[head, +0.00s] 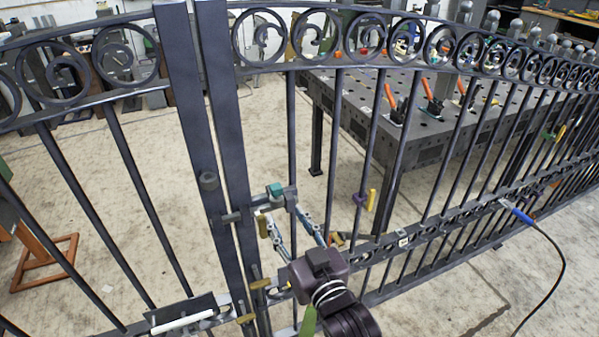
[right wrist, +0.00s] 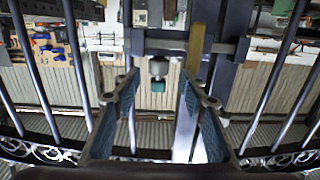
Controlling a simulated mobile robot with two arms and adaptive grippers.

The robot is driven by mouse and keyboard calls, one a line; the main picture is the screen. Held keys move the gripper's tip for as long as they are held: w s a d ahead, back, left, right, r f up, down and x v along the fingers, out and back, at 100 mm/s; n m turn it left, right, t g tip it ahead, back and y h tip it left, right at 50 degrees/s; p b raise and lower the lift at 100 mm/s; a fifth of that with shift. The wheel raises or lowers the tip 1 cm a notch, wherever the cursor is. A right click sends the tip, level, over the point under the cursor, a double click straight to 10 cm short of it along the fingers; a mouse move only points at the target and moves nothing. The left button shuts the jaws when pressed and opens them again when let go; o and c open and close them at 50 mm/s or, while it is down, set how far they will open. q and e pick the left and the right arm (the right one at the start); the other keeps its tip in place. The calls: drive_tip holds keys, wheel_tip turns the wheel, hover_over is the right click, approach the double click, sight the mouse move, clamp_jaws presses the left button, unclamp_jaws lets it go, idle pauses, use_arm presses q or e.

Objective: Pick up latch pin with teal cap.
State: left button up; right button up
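The latch pin's teal cap (head: 275,190) shows beside the gate's latch bar, near the two thick upright posts. In the right wrist view the teal cap (right wrist: 158,86) sits at the end of a short grey shaft. My right gripper (head: 281,213) is open, its fingers pointing up toward the cap. In the right wrist view the right gripper (right wrist: 160,82) has one finger on each side of the cap, with a gap on both sides. Whether the fingertips reach the cap's depth is hard to tell. My left gripper is not in view.
The dark scroll gate (head: 217,110) has bars close around the right gripper. A yellow piece with a purple part (head: 360,199) sits on a bar to the right. A blue-handled tool with a cable (head: 522,215) is farther right. A metal work table (head: 430,115) stands behind the gate.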

sight(278, 191)
drive_tip(key=r, duration=0.1)
drive_tip(key=w+r, duration=0.1)
drive_tip(key=r, duration=0.1)
drive_tip(key=shift+d+r+t, duration=0.15)
drive_tip(key=shift+r+t, duration=0.1)
drive_tip(key=shift+t, duration=0.05)
drive_tip(key=p+x, duration=0.1)
drive_tip(key=x, duration=0.5)
drive_tip(key=shift+a+p, duration=0.2)
drive_tip(key=shift+p, duration=0.15)
drive_tip(key=shift+w+a, duration=0.1)
drive_tip(key=shift+w, duration=0.1)
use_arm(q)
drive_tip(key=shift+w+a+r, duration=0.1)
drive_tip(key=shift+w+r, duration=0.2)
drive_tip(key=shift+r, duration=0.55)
use_arm(e)
clamp_jaws()
